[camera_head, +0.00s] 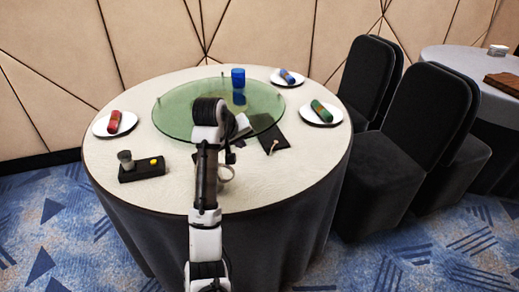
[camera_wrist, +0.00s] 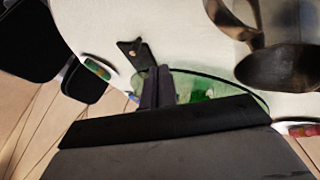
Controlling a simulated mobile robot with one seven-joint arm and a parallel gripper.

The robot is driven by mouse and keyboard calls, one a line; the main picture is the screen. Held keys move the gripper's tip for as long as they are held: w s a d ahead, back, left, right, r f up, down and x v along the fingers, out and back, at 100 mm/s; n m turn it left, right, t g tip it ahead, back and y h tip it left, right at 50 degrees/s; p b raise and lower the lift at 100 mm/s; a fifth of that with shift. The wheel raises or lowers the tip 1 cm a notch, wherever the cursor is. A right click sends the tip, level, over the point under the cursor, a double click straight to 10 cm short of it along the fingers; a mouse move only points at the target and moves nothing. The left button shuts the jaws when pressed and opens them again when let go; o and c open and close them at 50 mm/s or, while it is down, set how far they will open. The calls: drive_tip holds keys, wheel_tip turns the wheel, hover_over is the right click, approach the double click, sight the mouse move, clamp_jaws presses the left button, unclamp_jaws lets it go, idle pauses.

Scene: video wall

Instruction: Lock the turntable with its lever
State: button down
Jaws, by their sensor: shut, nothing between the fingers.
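The turntable (camera_head: 178,117) is a round green glass disc on the table, with a blue cup (camera_head: 238,78) standing on it. A black plate (camera_head: 284,133) lies at its front right edge, with a small pale lever-like piece (camera_head: 273,146) on it. In the wrist view this dark plate (camera_wrist: 137,52) shows just beyond my fingertips, and the green glass (camera_wrist: 195,84) lies behind my fingers. My gripper (camera_wrist: 158,72) is shut and empty, close beside the plate. I cannot tell whether it touches the lever or how the lever is set. My arm hides part of the disc in the head view.
A metal vessel with a handle (camera_wrist: 280,62) stands close by in the wrist view. A black tray (camera_head: 142,173) holds a grey cup and a yellow piece at left. Plates with red (camera_head: 114,122), blue (camera_head: 287,76) and green (camera_head: 321,111) rolls ring the table. Dark chairs stand right.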

drive_tip(key=p+x, duration=0.1)
drive_tip(key=x, duration=0.9)
drive_tip(key=shift+w+d, duration=0.15)
drive_tip(key=shift+w+d+r+p, duration=0.1)
drive_tip(key=shift+w+d+p, duration=0.2)
drive_tip(key=shift+d, duration=0.25)
drive_tip(key=shift+w+d+p, duration=0.2)
drive_tip(key=shift+d+p, duration=0.1)
drive_tip(key=shift+d, duration=0.3)
drive_tip(key=shift+w+d, duration=0.25)
drive_tip(key=shift+d, duration=0.25)
drive_tip(key=shift+s+d+n+y+p, duration=0.2)
drive_tip(key=shift+d+n+y+p, duration=0.15)
drive_tip(key=shift+p, duration=0.25)
